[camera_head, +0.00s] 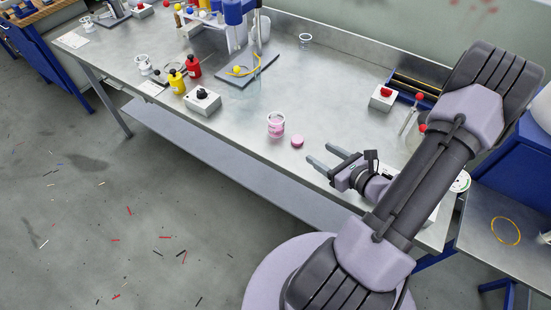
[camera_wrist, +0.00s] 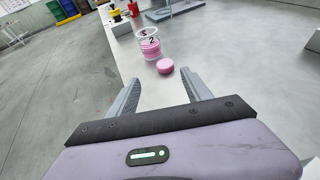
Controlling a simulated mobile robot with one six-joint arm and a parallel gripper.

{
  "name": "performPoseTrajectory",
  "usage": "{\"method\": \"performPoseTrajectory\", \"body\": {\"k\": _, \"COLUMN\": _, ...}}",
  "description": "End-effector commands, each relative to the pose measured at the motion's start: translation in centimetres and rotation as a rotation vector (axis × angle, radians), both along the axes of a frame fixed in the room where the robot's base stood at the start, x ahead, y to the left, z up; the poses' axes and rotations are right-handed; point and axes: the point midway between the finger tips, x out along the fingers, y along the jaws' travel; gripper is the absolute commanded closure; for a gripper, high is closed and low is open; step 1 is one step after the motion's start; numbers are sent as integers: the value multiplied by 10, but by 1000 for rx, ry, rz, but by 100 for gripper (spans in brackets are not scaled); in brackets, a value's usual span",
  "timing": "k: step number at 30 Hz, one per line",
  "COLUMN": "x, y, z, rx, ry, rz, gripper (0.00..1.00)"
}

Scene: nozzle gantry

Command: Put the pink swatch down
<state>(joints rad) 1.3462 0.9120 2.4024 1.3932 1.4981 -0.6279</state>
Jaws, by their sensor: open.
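The pink swatch (camera_head: 297,141) is a small round pink disc lying flat on the grey metal bench (camera_head: 330,100). It also shows in the wrist view (camera_wrist: 165,66), ahead of the fingers. A clear cup (camera_head: 276,125) with pink contents stands just left of the swatch; in the wrist view the cup (camera_wrist: 149,43) bears a dark mark like a "2". My gripper (camera_head: 324,165) is open and empty, near the bench's front edge. In the wrist view its fingers (camera_wrist: 162,90) are spread apart, and the swatch lies beyond their tips, not touching them.
A white box with a dark knob (camera_head: 202,100), yellow bottle (camera_head: 177,81) and red bottle (camera_head: 193,66) stand farther left. A white box with a red button (camera_head: 383,98) stands to the right. A clear glass (camera_head: 305,41) is at the back. The bench middle behind the swatch is clear.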

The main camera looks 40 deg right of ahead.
Motion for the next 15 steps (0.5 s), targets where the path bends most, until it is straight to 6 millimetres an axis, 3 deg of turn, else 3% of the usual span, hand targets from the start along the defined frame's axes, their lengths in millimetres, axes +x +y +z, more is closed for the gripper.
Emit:
{"method": "performPoseTrajectory", "body": {"k": 2, "x": 21, "y": 26, "z": 28, "rx": -62, "ry": -11, "rz": 150, "gripper": 42}}
{"method": "performPoseTrajectory", "body": {"k": 5, "x": 49, "y": 106, "z": 86, "rx": -227, "ry": -18, "rz": 539, "gripper": 42}}
{"method": "performPoseTrajectory", "body": {"k": 6, "x": 51, "y": 147, "z": 108, "rx": -322, "ry": -12, "rz": 731, "gripper": 42}}
{"method": "performPoseTrajectory", "body": {"k": 8, "x": 40, "y": 204, "z": 135, "rx": -485, "ry": 3, "rz": 1005, "gripper": 42}}
{"method": "performPoseTrajectory", "body": {"k": 10, "x": 14, "y": 256, "z": 159, "rx": -728, "ry": 26, "rz": 1304, "gripper": 42}}
{"method": "performPoseTrajectory", "body": {"k": 12, "x": -17, "y": 287, "z": 179, "rx": -1023, "ry": 42, "rz": 1547, "gripper": 42}}
{"method": "performPoseTrajectory", "body": {"k": 15, "x": -46, "y": 302, "z": 206, "rx": -1461, "ry": 34, "rz": 1735, "gripper": 42}}
